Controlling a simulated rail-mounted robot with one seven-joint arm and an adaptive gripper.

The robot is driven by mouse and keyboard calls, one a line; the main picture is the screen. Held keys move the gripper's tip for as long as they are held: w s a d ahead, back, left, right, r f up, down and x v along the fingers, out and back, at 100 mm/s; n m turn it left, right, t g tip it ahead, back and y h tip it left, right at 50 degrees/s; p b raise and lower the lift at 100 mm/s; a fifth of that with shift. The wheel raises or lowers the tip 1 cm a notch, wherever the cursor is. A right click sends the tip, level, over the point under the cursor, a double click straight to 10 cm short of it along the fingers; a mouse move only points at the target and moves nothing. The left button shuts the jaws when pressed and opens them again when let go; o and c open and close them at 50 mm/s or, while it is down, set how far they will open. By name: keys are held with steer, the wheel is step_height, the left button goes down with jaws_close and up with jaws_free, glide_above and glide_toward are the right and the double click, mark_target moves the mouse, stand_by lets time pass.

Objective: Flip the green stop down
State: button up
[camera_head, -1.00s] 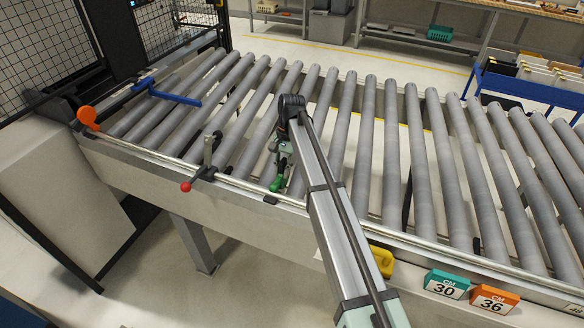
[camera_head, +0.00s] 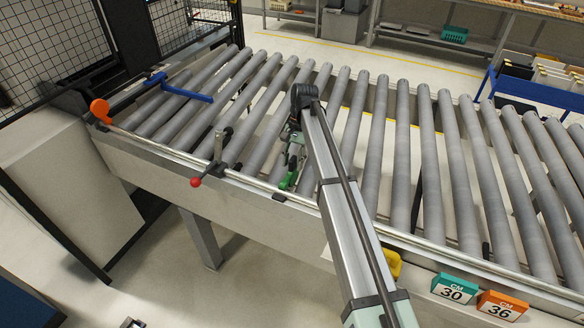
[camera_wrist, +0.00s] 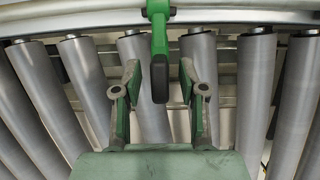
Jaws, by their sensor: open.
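The green stop (camera_head: 290,179) is at the near rail of the roller conveyor in the head view, partly hidden by my arm. In the wrist view the green stop (camera_wrist: 159,32) comes down from the top edge and has a dark rounded end. My gripper (camera_wrist: 159,76) is open, with one finger on each side of that dark end and visible gaps on both sides. In the head view my gripper (camera_head: 292,140) is small and partly hidden, above the rollers just beyond the stop.
A stop with a red ball (camera_head: 196,182) stands left on the same rail. An orange knob (camera_head: 100,109) and a blue bar (camera_head: 180,90) are farther left. A yellow piece (camera_head: 391,265), a teal 30 sign (camera_head: 454,288) and an orange 36 sign (camera_head: 502,305) are right.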

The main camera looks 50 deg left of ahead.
steer(key=v, duration=0.9)
steer(key=shift+r, duration=0.1)
